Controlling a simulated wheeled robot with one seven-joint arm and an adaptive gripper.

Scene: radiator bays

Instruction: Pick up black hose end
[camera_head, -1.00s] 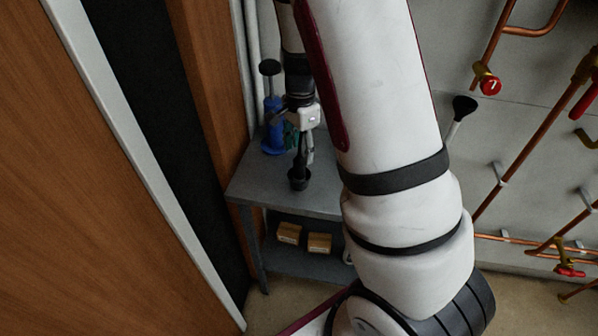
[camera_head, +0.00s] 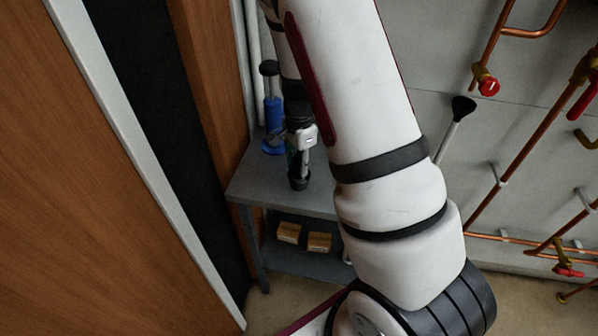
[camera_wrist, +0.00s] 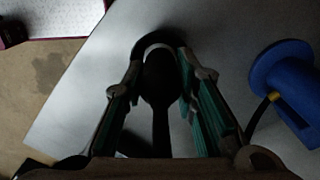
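The black hose end (camera_head: 299,182) stands on the grey table, below my gripper (camera_head: 300,162). In the wrist view the dark hose end (camera_wrist: 160,85) runs up the middle between my two fingers, with a dark curved rim behind its far end. My gripper (camera_wrist: 160,72) is open, with one teal-padded finger on each side of the hose end. A narrow gap shows near the tips; whether either finger touches it is hard to tell in the dark. My wrist and fingers hide its upper part in the head view.
A blue pump (camera_head: 273,112) with a black handle stands on the table (camera_head: 250,185) behind my gripper, and it is close to the right finger in the wrist view (camera_wrist: 285,85). Two small boxes (camera_head: 288,232) lie on the lower shelf. A wooden door is at left, copper pipes at right.

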